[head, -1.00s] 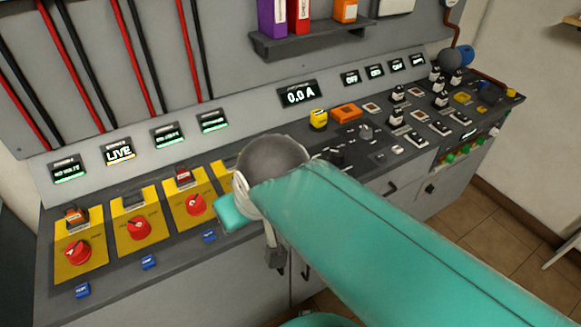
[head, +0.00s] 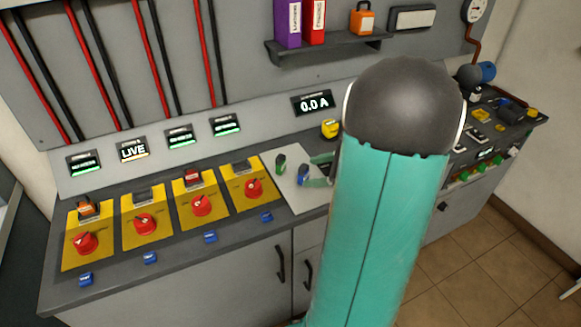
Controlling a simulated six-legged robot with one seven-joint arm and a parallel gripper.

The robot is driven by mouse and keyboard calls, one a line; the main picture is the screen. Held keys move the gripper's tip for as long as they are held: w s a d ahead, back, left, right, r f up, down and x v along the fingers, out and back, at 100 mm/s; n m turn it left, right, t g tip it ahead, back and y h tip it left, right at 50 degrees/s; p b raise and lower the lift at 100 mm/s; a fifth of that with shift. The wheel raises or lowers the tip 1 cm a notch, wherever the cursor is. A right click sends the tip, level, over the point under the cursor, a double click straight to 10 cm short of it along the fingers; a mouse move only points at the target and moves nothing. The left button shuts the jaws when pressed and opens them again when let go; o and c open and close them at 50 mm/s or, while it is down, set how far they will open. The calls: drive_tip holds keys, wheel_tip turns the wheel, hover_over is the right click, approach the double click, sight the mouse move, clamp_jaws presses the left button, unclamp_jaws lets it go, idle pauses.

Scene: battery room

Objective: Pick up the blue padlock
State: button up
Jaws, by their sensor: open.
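The blue padlock (head: 302,174) stands on a pale grey mat (head: 300,203) on the bench, right of the yellow switch panels. A green padlock (head: 280,162) stands on the mat to its left, a little farther back. My gripper (head: 314,172) is open, its teal fingers reaching in from the right beside the blue padlock, with nothing held. The fingertips are very near it; I cannot tell whether they touch it. My arm hides the gripper's base and the right part of the mat.
Yellow panels with red rotary switches (head: 145,224) line the bench at left, with small blue tags (head: 210,237) along its front edge. A yellow item (head: 330,129) stands behind the mat. A shelf (head: 330,48) with binders hangs above. Tiled floor (head: 480,245) is clear at right.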

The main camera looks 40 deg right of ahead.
sight(304, 167)
drive_tip(key=s+d+f+m, duration=0.1)
drive_tip(key=d, duration=0.1)
drive_tip(key=s+d+f+m+t+h, duration=0.1)
drive_tip(key=d+m, duration=0.1)
drive_tip(key=d, duration=0.1)
drive_tip(key=s+d+f+m+t+h, duration=0.1)
drive_tip(key=d, duration=0.1)
drive_tip(key=shift+d+f+m, duration=0.1)
drive_tip(key=shift+d+m, duration=0.1)
drive_tip(key=shift+m, duration=0.1)
drive_tip(key=x, duration=0.7)
drive_tip(key=shift+w, duration=0.4)
drive_tip(key=x, duration=0.5)
drive_tip(key=shift+w+a, duration=0.1)
drive_tip(key=shift+a, duration=0.15)
drive_tip(key=c, duration=1.1)
